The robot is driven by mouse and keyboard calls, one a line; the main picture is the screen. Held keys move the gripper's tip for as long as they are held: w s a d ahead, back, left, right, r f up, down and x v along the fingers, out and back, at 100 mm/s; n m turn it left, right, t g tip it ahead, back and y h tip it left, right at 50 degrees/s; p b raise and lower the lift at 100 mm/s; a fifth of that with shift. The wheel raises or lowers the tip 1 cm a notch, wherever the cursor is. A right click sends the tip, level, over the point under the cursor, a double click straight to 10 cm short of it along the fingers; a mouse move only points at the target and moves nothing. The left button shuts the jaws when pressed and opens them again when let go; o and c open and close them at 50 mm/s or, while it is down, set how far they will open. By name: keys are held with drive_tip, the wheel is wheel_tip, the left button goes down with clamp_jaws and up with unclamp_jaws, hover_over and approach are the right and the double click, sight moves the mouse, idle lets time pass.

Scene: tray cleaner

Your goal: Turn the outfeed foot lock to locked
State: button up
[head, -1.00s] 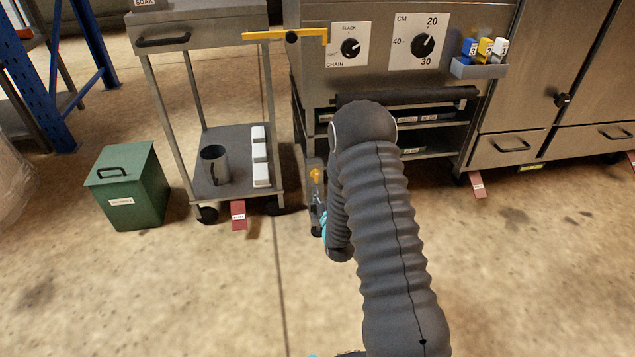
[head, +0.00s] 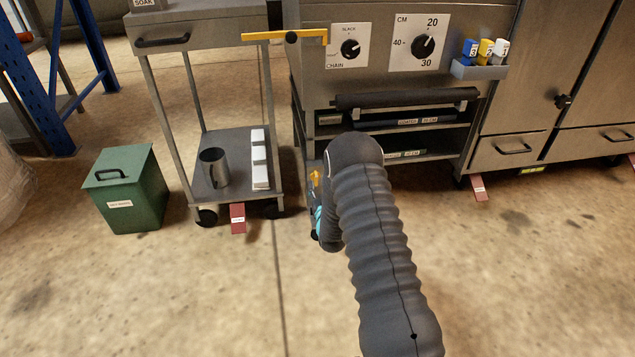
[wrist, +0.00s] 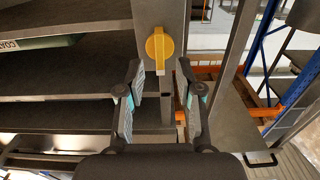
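The foot lock is a yellow knob (wrist: 159,48) with a pointed handle, on a grey post in the wrist view. Its handle hangs roughly toward my gripper. In the head view the yellow knob (head: 315,179) shows low on the machine's left leg, partly hidden by my arm. My gripper (wrist: 158,72) is open, with its two fingers on either side of the post and the knob just beyond and between the tips. The fingers do not appear to touch the knob. Any lock markings are not readable.
A grey trolley (head: 232,158) with a metal mug (head: 213,168) and white blocks stands left of the machine leg. A green bin (head: 125,188) stands farther left. Machine shelves (wrist: 70,85) lie close to the left finger in the wrist view. Open floor lies in front.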

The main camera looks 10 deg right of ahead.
sight(317, 180)
drive_tip(key=shift+w, duration=1.75)
clamp_jaws()
